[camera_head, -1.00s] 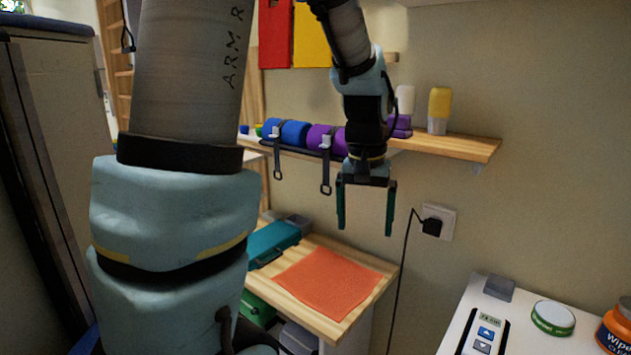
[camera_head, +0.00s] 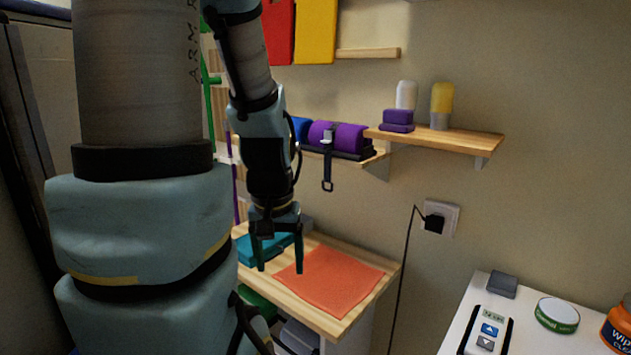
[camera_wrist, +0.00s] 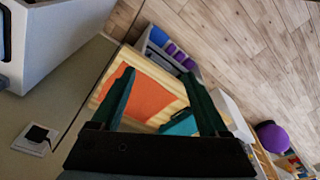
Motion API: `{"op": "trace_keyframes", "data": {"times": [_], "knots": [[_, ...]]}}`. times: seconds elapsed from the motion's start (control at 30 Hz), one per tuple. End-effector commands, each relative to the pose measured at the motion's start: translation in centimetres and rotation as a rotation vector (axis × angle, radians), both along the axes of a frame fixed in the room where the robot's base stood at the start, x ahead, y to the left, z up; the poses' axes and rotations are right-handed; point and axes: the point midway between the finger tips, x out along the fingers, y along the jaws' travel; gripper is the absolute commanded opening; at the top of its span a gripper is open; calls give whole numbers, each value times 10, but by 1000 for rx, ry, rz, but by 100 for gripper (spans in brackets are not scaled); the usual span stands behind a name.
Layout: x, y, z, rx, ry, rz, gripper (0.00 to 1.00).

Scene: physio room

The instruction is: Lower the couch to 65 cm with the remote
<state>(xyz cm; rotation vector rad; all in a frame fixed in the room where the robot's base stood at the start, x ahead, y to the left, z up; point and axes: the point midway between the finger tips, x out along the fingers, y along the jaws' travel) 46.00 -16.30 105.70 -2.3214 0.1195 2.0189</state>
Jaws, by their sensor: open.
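The remote (camera_head: 487,331) lies on the white surface at the lower right of the head view. The display is too small to read surely. My gripper (camera_head: 279,268) is open and empty, pointing down in front of the wooden table with the orange cloth, well left of the remote. In the wrist view its two dark green fingers (camera_wrist: 162,100) are spread apart. I cannot make out the couch for sure in these views.
A cable runs down from a wall socket (camera_head: 441,218). Wooden shelves (camera_head: 455,140) jut from the wall. An orange cloth (camera_head: 330,280) covers the table.

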Motion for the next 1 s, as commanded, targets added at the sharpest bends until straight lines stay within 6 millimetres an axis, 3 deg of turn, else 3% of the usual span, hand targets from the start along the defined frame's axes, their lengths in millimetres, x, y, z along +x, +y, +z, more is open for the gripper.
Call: {"op": "trace_keyframes", "data": {"times": [0.07,0.67,1.0], "knots": [[0,0,0,0,0,0,67],[0,0,0,0,0,0,0],[0,0,0,0,0,0,0]]}}
